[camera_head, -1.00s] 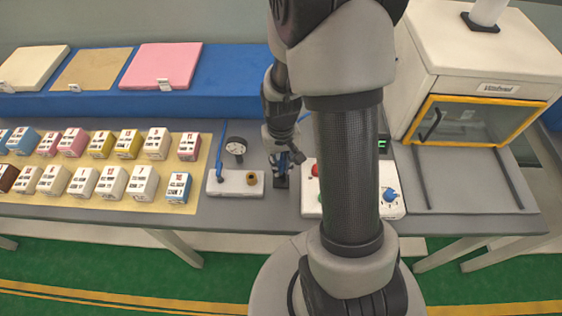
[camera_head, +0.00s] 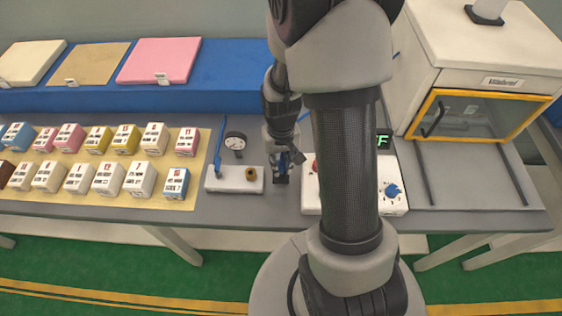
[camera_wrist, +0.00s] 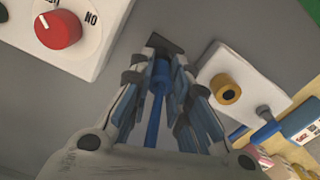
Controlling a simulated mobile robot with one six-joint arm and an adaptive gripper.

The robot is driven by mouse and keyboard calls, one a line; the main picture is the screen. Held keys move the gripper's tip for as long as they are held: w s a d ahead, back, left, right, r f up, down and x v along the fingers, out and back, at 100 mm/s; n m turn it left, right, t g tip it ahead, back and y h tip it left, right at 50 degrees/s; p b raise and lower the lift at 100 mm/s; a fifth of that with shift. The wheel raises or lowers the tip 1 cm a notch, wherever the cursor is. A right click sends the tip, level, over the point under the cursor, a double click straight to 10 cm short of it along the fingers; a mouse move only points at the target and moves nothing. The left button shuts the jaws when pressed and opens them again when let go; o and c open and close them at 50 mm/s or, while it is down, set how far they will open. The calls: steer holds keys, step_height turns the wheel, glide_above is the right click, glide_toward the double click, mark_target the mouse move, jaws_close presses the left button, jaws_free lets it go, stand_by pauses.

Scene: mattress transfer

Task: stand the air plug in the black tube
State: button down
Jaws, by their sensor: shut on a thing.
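My gripper (camera_head: 286,163) points down at the grey table, between the white block and the white switch box. In the wrist view its two fingers (camera_wrist: 161,66) are shut on the blue air plug (camera_wrist: 154,110). A dark, square-edged piece, which looks like the black tube's base (camera_wrist: 166,44), shows just beyond the fingertips; it also shows under the gripper in the head view (camera_head: 281,180). The plug's lower end is at this dark piece. I cannot tell whether it is inside the tube; the fingers hide the tube's opening.
The switch box (camera_wrist: 98,25) with a red knob (camera_wrist: 58,29) is close on the other side. An oven (camera_head: 480,80) stands right.

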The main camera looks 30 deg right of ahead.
steer(key=shift+f, duration=0.4)
steer(key=c, duration=1.4)
jaws_free()
steer(key=shift+r, duration=0.1)
steer(key=shift+c, duration=0.2)
step_height(320, 180, up, 12)
step_height(320, 180, up, 5)
steer(key=t, duration=0.1)
glide_above(281, 162)
steer(key=s+a, duration=0.2)
steer(key=a, duration=0.1)
steer(key=s+a+r+n+t, duration=0.3)
steer(key=s+a+r, duration=0.4)
steer(key=s+r, duration=0.2)
steer(key=s, duration=0.2)
steer(key=shift+s+a+t, duration=0.3)
steer(key=shift+a, duration=0.05)
